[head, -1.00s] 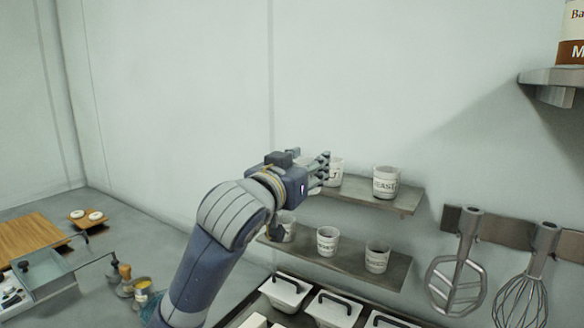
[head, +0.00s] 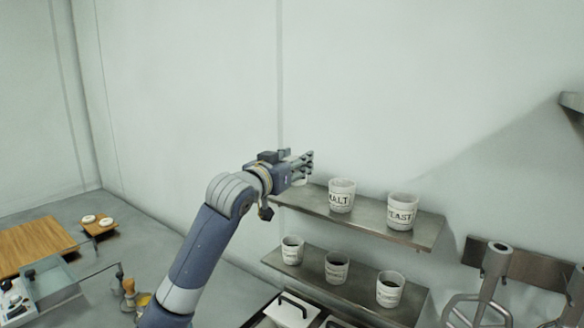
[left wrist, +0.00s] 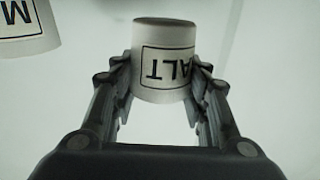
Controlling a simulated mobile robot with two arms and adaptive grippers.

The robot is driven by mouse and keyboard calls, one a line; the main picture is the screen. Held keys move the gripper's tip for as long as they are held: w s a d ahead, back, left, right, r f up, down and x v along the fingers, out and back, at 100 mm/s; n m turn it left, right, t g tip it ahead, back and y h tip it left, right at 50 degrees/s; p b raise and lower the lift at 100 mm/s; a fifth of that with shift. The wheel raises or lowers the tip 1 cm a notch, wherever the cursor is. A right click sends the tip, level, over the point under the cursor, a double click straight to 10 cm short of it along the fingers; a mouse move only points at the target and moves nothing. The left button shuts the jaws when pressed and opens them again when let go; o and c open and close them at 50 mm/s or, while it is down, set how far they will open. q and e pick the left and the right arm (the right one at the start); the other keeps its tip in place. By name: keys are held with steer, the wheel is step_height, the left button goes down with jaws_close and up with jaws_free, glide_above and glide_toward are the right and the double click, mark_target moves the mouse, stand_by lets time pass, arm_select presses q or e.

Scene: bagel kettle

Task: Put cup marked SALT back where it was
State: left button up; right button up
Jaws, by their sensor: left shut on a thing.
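My left gripper (head: 306,164) is at the left end of the upper shelf (head: 368,217). In the left wrist view its fingers are closed on both sides of a white cup (left wrist: 163,62) with a boxed label. The label is upside down and reads "ALT", its first letter hidden by a finger. In the head view my gripper mostly hides this cup. I cannot tell whether its base touches the shelf. A white cup marked MALT (head: 341,196) stands upright just right of my gripper, and a YEAST cup (head: 402,211) stands further right. My right gripper is not in view.
Three white cups, left (head: 292,250), middle (head: 337,266) and right (head: 390,289), stand on the lower shelf (head: 312,273). White lidded containers (head: 290,311) are below. A tool rack (head: 530,272) hangs at the right. The wall is close behind the shelves.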

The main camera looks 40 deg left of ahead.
arm_select(q)
steer(key=shift+w+a, duration=0.35)
steer(key=shift+a, duration=0.45)
steer(key=shift+f+p, duration=0.25)
steer(key=shift+p, duration=0.05)
step_height(320, 180, down, 3)
steer(key=shift+r+p, duration=0.15)
steer(key=shift+p, duration=0.4)
steer(key=shift+f, duration=0.3)
steer(key=o, duration=1)
steer(key=shift+c, duration=0.2)
steer(key=shift+o, duration=0.2)
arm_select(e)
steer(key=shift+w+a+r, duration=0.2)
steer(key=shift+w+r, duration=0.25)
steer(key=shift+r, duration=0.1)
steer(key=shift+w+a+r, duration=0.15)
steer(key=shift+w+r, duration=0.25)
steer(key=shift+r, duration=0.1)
